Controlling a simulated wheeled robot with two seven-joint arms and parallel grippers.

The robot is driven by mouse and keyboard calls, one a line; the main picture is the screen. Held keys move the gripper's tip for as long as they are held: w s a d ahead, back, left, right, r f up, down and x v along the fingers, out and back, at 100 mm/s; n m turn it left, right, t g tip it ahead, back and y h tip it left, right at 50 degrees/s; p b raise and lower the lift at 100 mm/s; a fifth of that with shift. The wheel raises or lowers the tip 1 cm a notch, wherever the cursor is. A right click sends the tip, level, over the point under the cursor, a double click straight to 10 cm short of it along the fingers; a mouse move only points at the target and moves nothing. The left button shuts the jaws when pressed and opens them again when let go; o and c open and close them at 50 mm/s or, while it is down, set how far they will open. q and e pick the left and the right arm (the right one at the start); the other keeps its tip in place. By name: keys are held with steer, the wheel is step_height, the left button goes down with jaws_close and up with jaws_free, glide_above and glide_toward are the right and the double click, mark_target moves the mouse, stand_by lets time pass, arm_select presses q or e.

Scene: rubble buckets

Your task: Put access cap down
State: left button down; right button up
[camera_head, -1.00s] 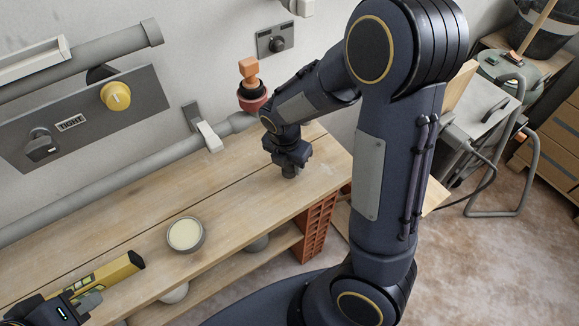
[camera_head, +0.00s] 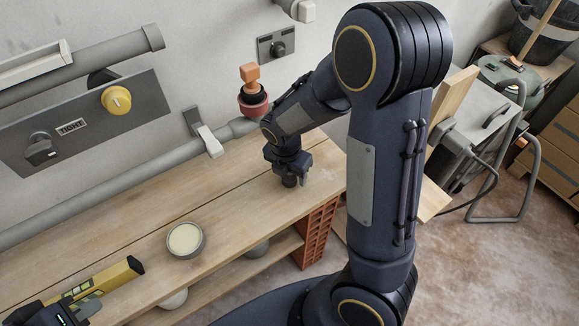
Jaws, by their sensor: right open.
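My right gripper (camera_head: 290,174) points down over the right part of the wooden bench (camera_head: 130,215), with its jaws open. A small dark grey round piece (camera_head: 291,182), which looks like the access cap, shows just under and between its fingers. The fingers partly hide it, and I cannot tell whether it touches the bench. My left gripper (camera_head: 80,302) is at the lower left, partly cut off by the frame. It appears shut around a yellow and black tool (camera_head: 108,281).
A round grey dish with a cream filling (camera_head: 186,240) sits on the bench. Behind are a grey pipe (camera_head: 150,172), a red cup-shaped fitting with an orange block (camera_head: 252,92), and a wall panel with a yellow knob (camera_head: 116,98). The bench between dish and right gripper is clear.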

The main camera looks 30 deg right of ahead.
steer(key=r, duration=0.3)
steer(key=a+r+p, duration=0.1)
steer(key=r, duration=0.6)
steer(key=shift+s+a+r+p, duration=0.15)
steer(key=shift+s+r+p, duration=0.15)
steer(key=shift+p, duration=0.1)
steer(key=s+a+r+m+t+y, duration=0.1)
steer(key=s+r+m+t+y, duration=0.1)
steer(key=s+m, duration=0.6)
steer(key=s+a+r+m+t+y, duration=0.1)
steer(key=s+r+m, duration=0.4)
steer(key=m, duration=1.2)
steer(key=s+t+y, duration=0.1)
steer(key=s+y, duration=0.1)
steer(key=s, duration=0.1)
steer(key=shift+s+a+r+m+t, duration=0.25)
steer(key=shift+a+r+m+t, duration=0.05)
steer(key=shift+a+t, duration=0.1)
steer(key=shift+r, duration=0.1)
step_height(320, 180, up, 5)
steer(key=p, duration=0.5)
